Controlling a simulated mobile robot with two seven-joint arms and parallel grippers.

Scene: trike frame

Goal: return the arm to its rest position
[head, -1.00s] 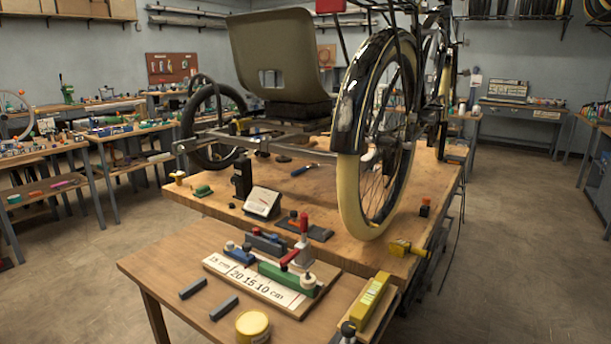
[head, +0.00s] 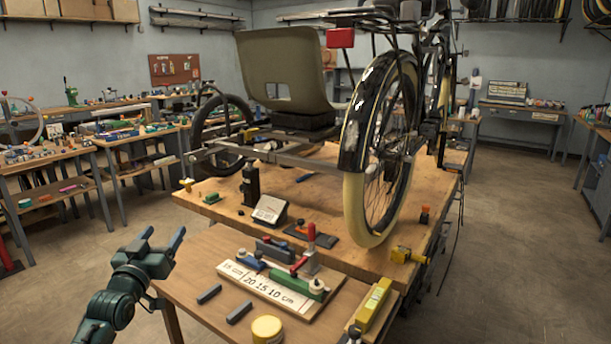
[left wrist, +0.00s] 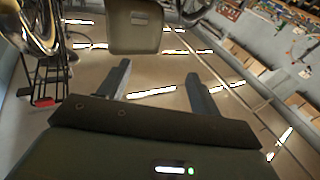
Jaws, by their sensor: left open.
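My left gripper (head: 161,244) is in the head view at the lower left, beside the left edge of the small front table (head: 190,286). Its two blue-grey fingers are apart and nothing is between them. The fingers also show in the left wrist view (left wrist: 158,82), spread with only the room behind them. The dark green left arm (head: 108,308) comes up from the bottom edge. My right gripper is in neither view.
The trike, with its seat (head: 283,70) and big wheel (head: 378,150), stands on the wooden bench (head: 335,185). A measuring board (head: 262,284), two grey bars, a yellow tin (head: 267,329) and a yellow level (head: 373,304) lie on the front table. Floor left of it is clear.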

